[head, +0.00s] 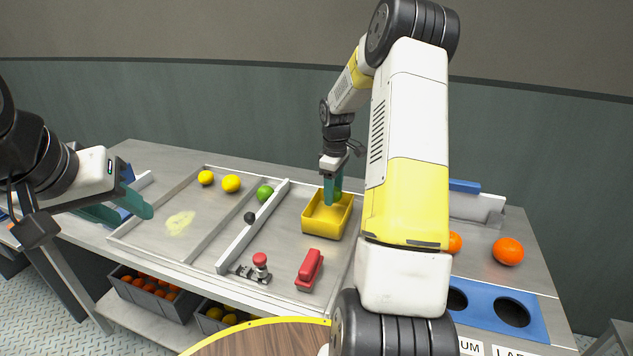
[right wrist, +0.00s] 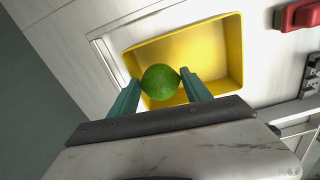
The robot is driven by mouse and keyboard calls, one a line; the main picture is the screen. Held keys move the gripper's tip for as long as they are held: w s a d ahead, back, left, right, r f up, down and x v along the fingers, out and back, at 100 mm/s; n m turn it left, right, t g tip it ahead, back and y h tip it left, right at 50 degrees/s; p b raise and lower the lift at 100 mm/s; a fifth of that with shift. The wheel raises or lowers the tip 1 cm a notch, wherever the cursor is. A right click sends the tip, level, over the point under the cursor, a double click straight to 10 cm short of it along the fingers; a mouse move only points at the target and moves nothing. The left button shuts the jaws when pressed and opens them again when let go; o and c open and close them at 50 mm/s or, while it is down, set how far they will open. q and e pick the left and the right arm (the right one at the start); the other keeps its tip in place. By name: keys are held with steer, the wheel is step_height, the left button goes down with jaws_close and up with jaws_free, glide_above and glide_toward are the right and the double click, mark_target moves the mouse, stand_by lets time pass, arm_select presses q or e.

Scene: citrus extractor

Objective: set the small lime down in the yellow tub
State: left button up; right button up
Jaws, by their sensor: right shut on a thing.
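The small lime (right wrist: 160,82) is round and green, held between the two teal fingers of my right gripper (right wrist: 161,84). In the right wrist view the yellow tub (right wrist: 232,48) lies behind the lime, which overlaps the tub's lower left part. In the head view my right gripper (head: 333,190) points down over the yellow tub (head: 322,228), its fingertips near the rim level or inside. The lime is mostly hidden there by the fingers. I cannot tell whether it touches the tub floor. My left gripper (head: 132,212) is open and empty at the left end of the bench.
Another green lime (head: 265,193), two yellow lemons (head: 231,183) and a dark ball (head: 249,217) lie left of the tub. Oranges (head: 508,251) and a blue holed plate (head: 530,325) are at right.

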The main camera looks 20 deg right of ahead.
steer(key=shift+s+a+f, duration=0.15)
steer(key=shift+s+f, duration=0.25)
steer(key=shift+f, duration=0.15)
steer(key=o, duration=1.5)
steer(key=shift+w, duration=0.1)
steer(key=shift+r, duration=0.1)
steer(key=shift+w, duration=0.1)
steer(key=shift+r, duration=0.25)
step_height(320, 180, up, 7)
steer(key=shift+r, duration=0.15)
